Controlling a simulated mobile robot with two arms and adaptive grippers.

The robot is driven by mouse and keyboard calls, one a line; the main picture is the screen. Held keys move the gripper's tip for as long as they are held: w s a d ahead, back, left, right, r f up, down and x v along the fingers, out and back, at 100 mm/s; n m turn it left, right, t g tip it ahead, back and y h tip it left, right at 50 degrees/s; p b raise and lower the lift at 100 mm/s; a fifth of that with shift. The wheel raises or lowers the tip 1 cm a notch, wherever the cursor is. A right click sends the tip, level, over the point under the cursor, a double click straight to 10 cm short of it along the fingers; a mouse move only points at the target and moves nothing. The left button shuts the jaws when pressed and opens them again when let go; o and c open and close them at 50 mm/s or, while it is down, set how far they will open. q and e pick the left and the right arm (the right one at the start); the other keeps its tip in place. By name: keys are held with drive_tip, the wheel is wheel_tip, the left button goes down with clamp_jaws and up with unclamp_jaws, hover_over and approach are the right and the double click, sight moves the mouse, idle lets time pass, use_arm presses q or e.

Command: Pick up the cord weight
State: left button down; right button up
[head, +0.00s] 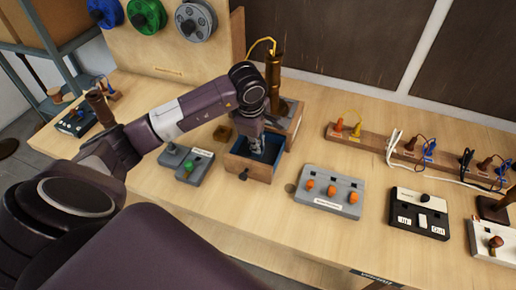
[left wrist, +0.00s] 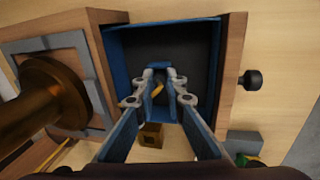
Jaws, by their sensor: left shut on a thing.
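My left gripper (head: 256,148) reaches down into an open wooden drawer (head: 247,172) with a blue lining. In the left wrist view, the gripper (left wrist: 160,76) has its fingertips close together over the dark drawer floor. It is shut on the cord weight (left wrist: 157,91), a small dark piece with a brass-yellow part, mostly hidden between the fingers. Whether the weight touches the floor is unclear. My right gripper is not in view.
A brass lamp column (head: 273,78) stands on the wooden box behind the drawer. A small brass block (head: 223,133) and a grey unit with a green knob (head: 195,167) lie left. A grey panel with orange knobs (head: 329,190) lies right. The table front is mostly clear.

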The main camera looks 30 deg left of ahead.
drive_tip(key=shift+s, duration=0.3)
use_arm(q)
drive_tip(key=shift+r, duration=0.1)
